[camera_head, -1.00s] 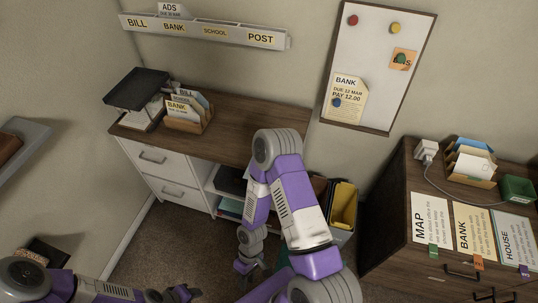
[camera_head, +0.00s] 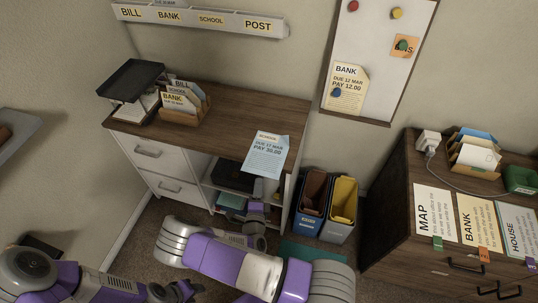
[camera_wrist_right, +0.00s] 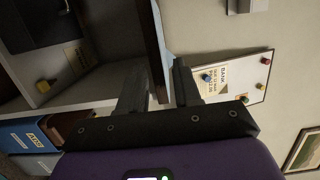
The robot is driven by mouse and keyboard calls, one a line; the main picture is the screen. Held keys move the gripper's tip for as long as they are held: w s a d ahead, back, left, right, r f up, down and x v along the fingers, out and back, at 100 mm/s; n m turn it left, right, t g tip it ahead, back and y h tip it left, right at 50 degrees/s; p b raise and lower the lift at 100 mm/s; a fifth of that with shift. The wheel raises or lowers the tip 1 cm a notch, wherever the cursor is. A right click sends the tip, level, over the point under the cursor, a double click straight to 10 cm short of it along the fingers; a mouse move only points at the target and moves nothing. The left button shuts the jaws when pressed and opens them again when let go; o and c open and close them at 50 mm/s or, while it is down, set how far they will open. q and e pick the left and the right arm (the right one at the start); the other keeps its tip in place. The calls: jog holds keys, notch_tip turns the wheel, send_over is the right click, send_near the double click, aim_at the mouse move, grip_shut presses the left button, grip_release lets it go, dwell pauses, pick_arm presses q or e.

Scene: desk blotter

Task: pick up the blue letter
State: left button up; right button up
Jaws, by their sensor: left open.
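A light blue letter marked SCHOOL (camera_head: 266,160) lies at the front right of the wooden desk, its lower part sticking out past the front edge. In the right wrist view a pale blue strip of it (camera_wrist_right: 167,45) shows beside the desk board's edge. My right gripper (camera_wrist_right: 158,82) is open, its fingers apart on either side of that edge region. In the head view it is just below the overhanging end, partly hidden. I cannot tell whether a finger touches the letter. My left gripper (camera_head: 178,291) is open and empty, low at the left.
A letter rack (camera_head: 187,112) and a black tray (camera_head: 133,80) stand on the desk's left. Open shelves (camera_wrist_right: 75,75) lie under the desk. The right cabinet holds a sorter (camera_head: 472,155) and a HOUSE sheet (camera_head: 516,228).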

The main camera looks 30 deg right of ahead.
aim_at(261, 171)
jog(key=b+x, duration=0.2)
jog(key=x, duration=0.5)
jog(key=shift+d+r, duration=0.1)
jog(key=shift+d, duration=0.1)
jog(key=shift+c, duration=0.5)
grip_shut()
